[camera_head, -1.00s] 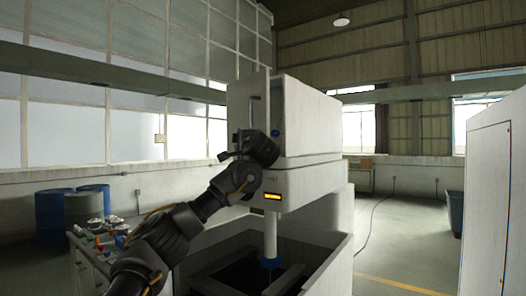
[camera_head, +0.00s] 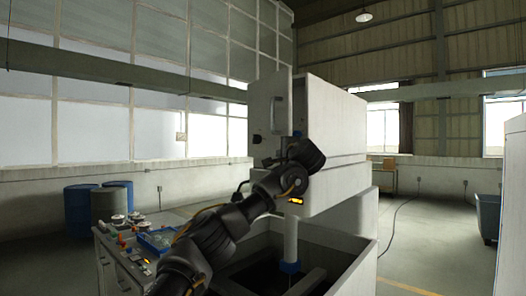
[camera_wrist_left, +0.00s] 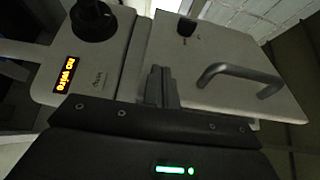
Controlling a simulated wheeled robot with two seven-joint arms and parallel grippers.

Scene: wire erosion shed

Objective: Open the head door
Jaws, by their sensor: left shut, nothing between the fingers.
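The head door (camera_head: 266,98) is a pale panel on the front of the white machine head (camera_head: 335,118). It stands ajar, with a gap between its right edge and the head. Its bar handle (camera_head: 277,116) also shows in the wrist view (camera_wrist_left: 240,72), where the door (camera_wrist_left: 205,88) carries a dark knob (camera_wrist_left: 187,26). My left gripper (camera_head: 270,162) is shut and empty, low in front of the door. In the wrist view its fingertips (camera_wrist_left: 160,74) are near the door's lower edge, away from the handle; contact cannot be told. My right gripper is not in view.
A lower head panel with a lit "no wire" display (camera_wrist_left: 66,73) and black knob (camera_wrist_left: 93,20) adjoins the door. An open tank (camera_head: 348,262) lies below. A cluttered bench (camera_head: 112,262) and blue barrels (camera_head: 82,208) are left.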

